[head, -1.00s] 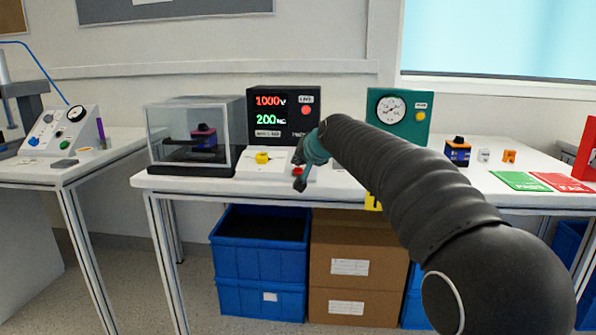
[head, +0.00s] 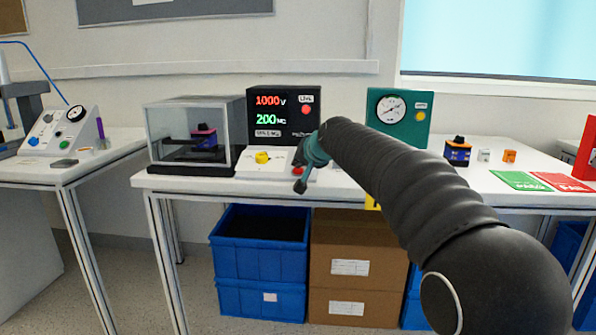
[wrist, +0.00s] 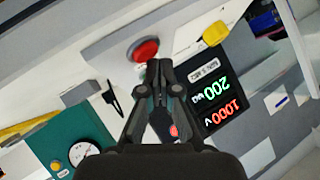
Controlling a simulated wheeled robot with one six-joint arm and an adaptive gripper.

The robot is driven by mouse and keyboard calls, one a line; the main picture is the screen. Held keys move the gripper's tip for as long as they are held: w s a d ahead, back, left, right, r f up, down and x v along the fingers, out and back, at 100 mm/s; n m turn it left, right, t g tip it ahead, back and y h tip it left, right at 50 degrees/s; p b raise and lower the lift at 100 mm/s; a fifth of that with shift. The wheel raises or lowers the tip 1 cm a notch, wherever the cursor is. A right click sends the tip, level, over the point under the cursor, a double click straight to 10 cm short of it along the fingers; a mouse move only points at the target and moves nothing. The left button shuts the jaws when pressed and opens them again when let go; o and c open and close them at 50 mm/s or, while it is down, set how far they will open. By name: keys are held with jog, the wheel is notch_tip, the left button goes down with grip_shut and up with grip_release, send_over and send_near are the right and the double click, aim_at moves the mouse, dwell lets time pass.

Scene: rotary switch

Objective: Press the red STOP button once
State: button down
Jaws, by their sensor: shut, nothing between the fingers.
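The red STOP button (wrist: 145,50) is a round red cap on a light panel on the bench. In the wrist view it lies just beyond my shut, empty fingertips (wrist: 158,68); whether they touch it I cannot tell. In the head view my gripper (head: 299,186) hangs pointing down over the panel. A little red of the button (head: 297,171) shows beside the fingers, and the rest is hidden behind them.
A yellow knob (head: 262,157) sits left of the button. The black meter (head: 284,115) with a lit display stands behind, with a clear-sided box (head: 190,135) at left and a teal gauge unit (head: 408,125) at right.

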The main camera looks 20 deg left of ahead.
jog(key=shift+w+f, duration=0.15)
jog(key=shift+f, duration=0.3)
dwell(0.8)
jog(key=shift+r, duration=0.1)
jog(key=shift+s+r+p, duration=0.25)
jog(key=shift+r+p, duration=0.05)
jog(key=shift+r, duration=0.4)
jog(key=shift+r, duration=0.15)
jog(key=r+p, duration=0.1)
jog(key=s+r+p, duration=0.1)
jog(key=r, duration=0.1)
jog(key=r+p, duration=0.1)
jog(key=shift+s+d+r, duration=0.2)
jog(key=shift+s+r, duration=0.05)
dwell(0.6)
